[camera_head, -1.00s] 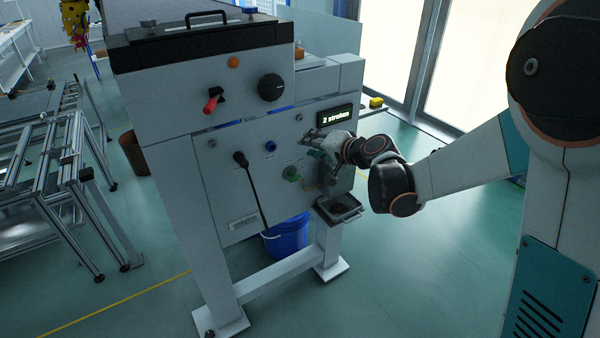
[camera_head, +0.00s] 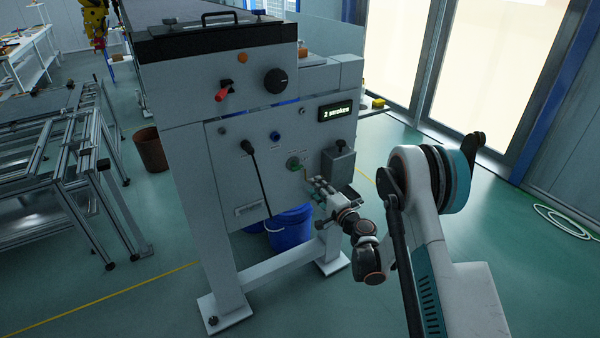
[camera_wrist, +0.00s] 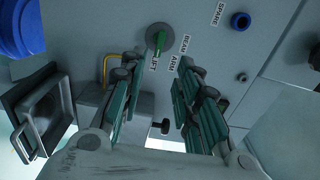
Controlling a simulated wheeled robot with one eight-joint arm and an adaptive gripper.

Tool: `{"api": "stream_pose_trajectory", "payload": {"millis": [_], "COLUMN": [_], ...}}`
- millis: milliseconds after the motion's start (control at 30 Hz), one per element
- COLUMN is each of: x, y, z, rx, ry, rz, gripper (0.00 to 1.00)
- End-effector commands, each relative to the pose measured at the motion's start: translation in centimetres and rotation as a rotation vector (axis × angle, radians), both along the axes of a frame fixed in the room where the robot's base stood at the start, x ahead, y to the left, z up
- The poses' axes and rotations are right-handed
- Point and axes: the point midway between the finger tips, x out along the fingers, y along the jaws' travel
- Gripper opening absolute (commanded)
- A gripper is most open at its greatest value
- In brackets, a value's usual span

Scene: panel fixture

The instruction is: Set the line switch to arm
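The line switch (camera_head: 293,163) is a round grey knob with a green handle on the panel front (camera_head: 228,175). In the wrist view the switch (camera_wrist: 158,38) shows beyond my fingertips, with labels LIFT, ARM and BEAM beside it. Its green handle points down in that view, near the LIFT and ARM labels; I cannot tell exactly which it meets. My gripper (camera_head: 316,184) is below and right of the switch in the head view. In the wrist view my gripper (camera_wrist: 155,72) is open and empty, its green-padded fingers wide apart, not seen touching the switch.
A red lever (camera_head: 224,91), black knob (camera_head: 275,80), blue button (camera_head: 275,136) and hanging black cable (camera_head: 259,185) are on the fixture. A display (camera_head: 335,111) reads "2 strokes". A grey box (camera_head: 338,163) juts out right of the switch. A blue bucket (camera_head: 290,232) stands below.

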Motion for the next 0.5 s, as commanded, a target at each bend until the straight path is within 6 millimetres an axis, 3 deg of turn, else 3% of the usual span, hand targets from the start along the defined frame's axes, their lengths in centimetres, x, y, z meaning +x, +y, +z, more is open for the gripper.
{"api": "stream_pose_trajectory", "payload": {"millis": [167,500], "x": [1.2,6.6], "y": [0.9,4.5], "z": [-0.3,-0.3], "rx": [0.002,0.002], "ry": [0.000,0.001], "rz": [0.001,0.000], "gripper": [0.30,0.30]}}
